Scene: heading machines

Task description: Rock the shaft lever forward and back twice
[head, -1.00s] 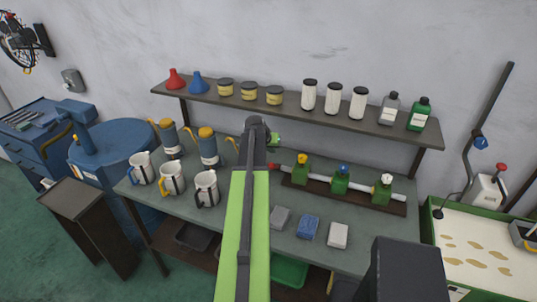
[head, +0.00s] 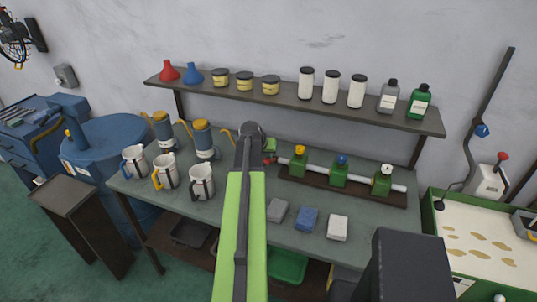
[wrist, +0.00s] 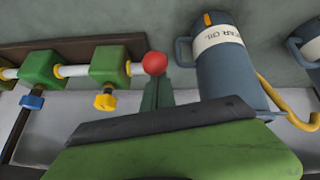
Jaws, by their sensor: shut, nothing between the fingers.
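A white shaft (head: 321,173) runs through green blocks on a dark base on the bench. A red ball knob (wrist: 155,63) is at its end nearest my gripper; it also shows in the head view (head: 270,160). I cannot tell whether this knob belongs to the shaft lever. My gripper (wrist: 157,90) is shut and empty, its green fingertips right by the red knob. I cannot tell whether they touch it. In the head view my arm hides part of the gripper and of the bench.
A blue-grey oil can (wrist: 222,65) stands close beside the gripper. Mugs (head: 165,172) stand at the bench's left. Blocks, the blue one (head: 307,218) among them, lie in front of the shaft. A shelf (head: 290,98) with jars is above. A green tray (head: 432,230) is at right.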

